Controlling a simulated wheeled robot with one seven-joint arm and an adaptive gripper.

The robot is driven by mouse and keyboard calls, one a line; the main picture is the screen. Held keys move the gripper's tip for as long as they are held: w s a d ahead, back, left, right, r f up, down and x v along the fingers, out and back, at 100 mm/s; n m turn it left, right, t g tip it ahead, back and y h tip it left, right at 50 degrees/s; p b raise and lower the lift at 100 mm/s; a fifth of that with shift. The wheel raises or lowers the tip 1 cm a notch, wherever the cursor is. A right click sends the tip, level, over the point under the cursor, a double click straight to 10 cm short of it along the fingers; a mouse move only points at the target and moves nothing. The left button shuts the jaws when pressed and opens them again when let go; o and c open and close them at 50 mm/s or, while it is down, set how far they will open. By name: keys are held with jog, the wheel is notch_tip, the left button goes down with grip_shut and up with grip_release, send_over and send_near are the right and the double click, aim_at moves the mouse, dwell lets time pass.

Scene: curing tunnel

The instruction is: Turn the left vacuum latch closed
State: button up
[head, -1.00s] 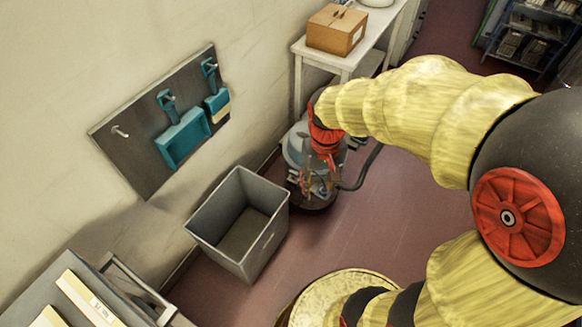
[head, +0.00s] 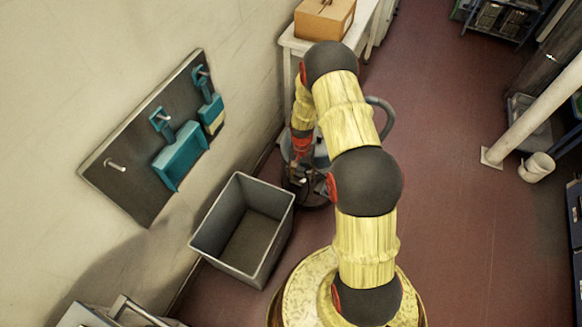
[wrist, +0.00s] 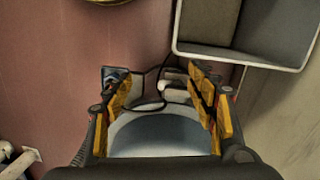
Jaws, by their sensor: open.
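The vacuum (head: 322,157) stands on the floor by the wall and is mostly hidden behind my arm in the head view. In the wrist view a rounded pale grey-blue part of the vacuum (wrist: 160,138) lies below and between my fingers. A dark cord or hose loops beyond it. I cannot make out the left latch or its position in either view. My gripper (wrist: 158,82) points down with its orange-padded fingers spread and nothing held between them. It also shows small in the head view (head: 300,178), close to the vacuum.
An open grey bin (head: 270,262) stands left of the vacuum; its rim also shows at the wrist view's upper right (wrist: 245,58). A white table (head: 296,45) with a cardboard box (head: 324,18) stands behind. A board (head: 125,190) with teal tools hangs on the wall. Floor at right is open.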

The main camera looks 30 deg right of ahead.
jog(key=t, duration=0.1)
send_over(298, 175)
jog(key=shift+s+a+r+m, duration=0.2)
jog(key=shift+s+r+m, duration=0.1)
jog(key=shift+r, duration=0.05)
jog(key=shift+w+d+r+m, duration=0.1)
jog(key=shift+w+d+m, duration=0.05)
jog(key=shift+w+m, duration=0.2)
notch_tip(298, 175, down, 8)
jog(key=b, duration=0.2)
jog(key=shift+w+r+b, duration=0.1)
jog(key=shift+r+b, duration=0.05)
jog(key=shift+b, duration=0.2)
jog(key=c, duration=0.3)
jog(key=c, duration=0.8)
jog(key=shift+c, duration=0.5)
